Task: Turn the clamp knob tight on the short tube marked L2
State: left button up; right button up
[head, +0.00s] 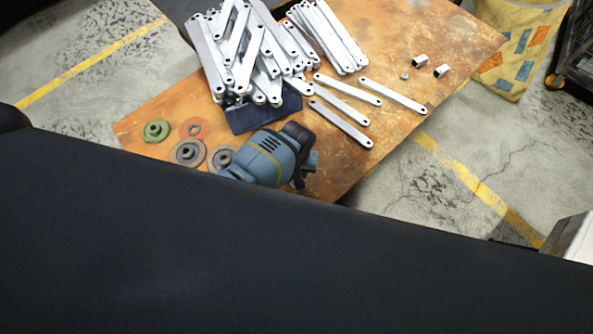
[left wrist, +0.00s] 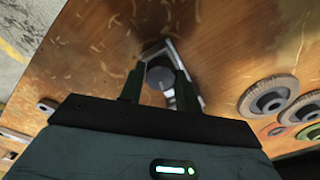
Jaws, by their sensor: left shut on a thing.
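In the left wrist view, my left gripper (left wrist: 158,76) has its two dark fingers on either side of a dark round knob (left wrist: 160,86), and is shut on it. A light grey metal piece (left wrist: 172,50) shows just behind the knob and beside the right finger. I cannot tell its full shape, and no L2 mark is legible. In the head view a large black shape covers the lower half and hides the left gripper and knob. Two short metal tube pieces (head: 420,59) lie at the table's far right, with no readable marks. My right gripper is in neither view.
The rusty brown table (head: 460,35) carries a heap of galvanized brackets (head: 240,50), several loose flat brackets (head: 340,122), a blue angle grinder (head: 262,160) and grinding discs (head: 188,152). Discs (left wrist: 268,97) also show right of my gripper. A yellow bag (head: 520,45) hangs beyond.

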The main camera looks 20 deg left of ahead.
pick_arm(q)
jog(key=m, duration=0.3)
jog(key=shift+m, duration=0.4)
jog(key=m, duration=0.6)
jog(key=shift+m, duration=0.4)
jog(key=m, duration=0.3)
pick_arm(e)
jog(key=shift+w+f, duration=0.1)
pick_arm(q)
jog(key=o, duration=0.8)
jog(key=shift+o, duration=0.5)
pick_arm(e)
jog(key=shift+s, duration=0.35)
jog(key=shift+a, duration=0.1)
